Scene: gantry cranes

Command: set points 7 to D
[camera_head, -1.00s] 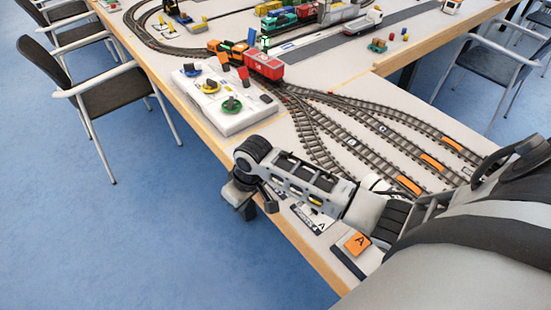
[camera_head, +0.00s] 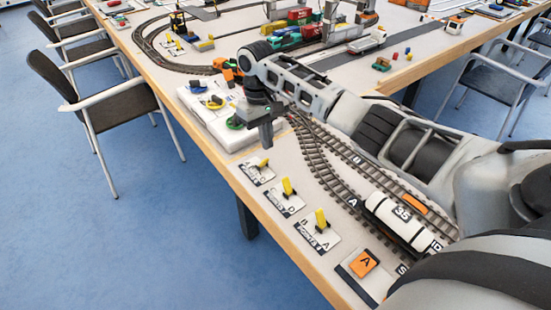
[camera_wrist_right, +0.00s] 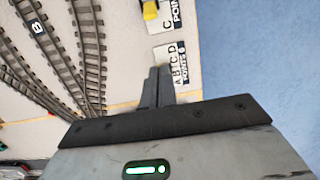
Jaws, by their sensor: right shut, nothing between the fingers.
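Three white lever plates marked POINTS lie along the table's near edge in the head view, each with a yellow lever: the far plate (camera_head: 250,176), the middle plate (camera_head: 281,205) and the front plate (camera_head: 312,239). I cannot read surely which is points 7. My right gripper (camera_head: 266,137) is shut and empty, just beyond the far plate and in front of the control box. In the right wrist view, the shut fingers (camera_wrist_right: 160,73) overlap a plate lettered A, B, C, D (camera_wrist_right: 176,52); its lever is hidden or out of view. My left gripper is not in view.
A white control box (camera_head: 231,132) with coloured knobs stands partly behind my right gripper. An orange A block (camera_head: 363,263) lies near the front. Chairs stand left of the table.

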